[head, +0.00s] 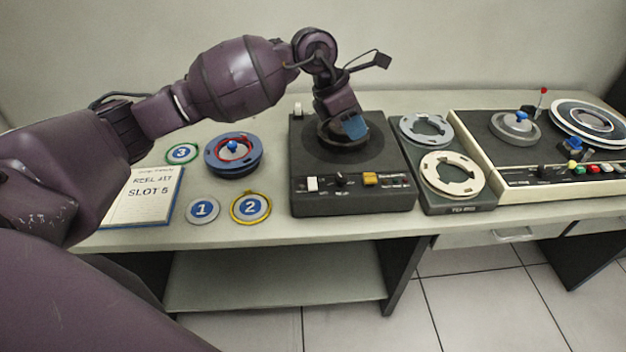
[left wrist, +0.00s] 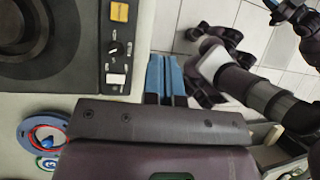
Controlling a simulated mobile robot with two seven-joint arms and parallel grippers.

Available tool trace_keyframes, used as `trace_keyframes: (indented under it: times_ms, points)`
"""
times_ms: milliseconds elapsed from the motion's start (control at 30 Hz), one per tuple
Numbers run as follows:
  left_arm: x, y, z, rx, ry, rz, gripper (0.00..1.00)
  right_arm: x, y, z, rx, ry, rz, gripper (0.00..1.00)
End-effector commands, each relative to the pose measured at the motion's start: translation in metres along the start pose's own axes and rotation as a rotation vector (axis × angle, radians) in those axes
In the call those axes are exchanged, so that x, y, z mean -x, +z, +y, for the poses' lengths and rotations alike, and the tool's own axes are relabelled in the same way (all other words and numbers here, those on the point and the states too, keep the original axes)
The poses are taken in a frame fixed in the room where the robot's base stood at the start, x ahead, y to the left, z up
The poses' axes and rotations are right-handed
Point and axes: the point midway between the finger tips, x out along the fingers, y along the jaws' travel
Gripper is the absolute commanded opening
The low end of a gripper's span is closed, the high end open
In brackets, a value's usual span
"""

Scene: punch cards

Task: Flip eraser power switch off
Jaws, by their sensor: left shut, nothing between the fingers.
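The eraser is a black box (head: 300,160) with a round dark platter and a front strip of controls. The strip carries a white switch (head: 312,184), a black knob (head: 340,180) and an orange button (head: 371,178). In the left wrist view the white switch (left wrist: 116,79) shows clearly, below the knob (left wrist: 114,48). Its on or off position cannot be told. My left gripper (head: 354,127) is shut and empty, with blue fingers, and covers part of the platter in the head view. In the left wrist view its fingers (left wrist: 165,65) are right of the control strip, apart from the switch.
Left of the eraser are a blue reel (head: 233,165), numbered discs (head: 203,209) and a notepad (head: 145,199). Right of it stand a rack with two rings (head: 452,174) and a cream-edged tape deck (head: 530,188). Blue parts at the left wrist view's top right may be my right gripper (left wrist: 284,12).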

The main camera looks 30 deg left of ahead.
Motion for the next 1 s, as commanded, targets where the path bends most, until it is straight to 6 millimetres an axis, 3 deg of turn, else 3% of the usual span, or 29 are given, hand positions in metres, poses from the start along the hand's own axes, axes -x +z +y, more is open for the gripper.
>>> trace_keyframes:
  times_ms: [200, 400, 1000]
  points:
    - [0.004, -0.05, 0.026, -0.029, 0.132, 0.299, 0.0, -0.002, -0.001, 0.0, 0.001, -0.001, 0.002, 0.43]
    - [0.014, -0.073, 0.033, -0.035, 0.174, 0.458, 0.0, -0.005, -0.006, -0.001, 0.002, -0.003, 0.011, 0.43]
    - [0.013, -0.082, 0.032, -0.041, 0.16, 0.502, 0.0, -0.003, -0.003, 0.0, 0.002, -0.001, 0.006, 0.43]
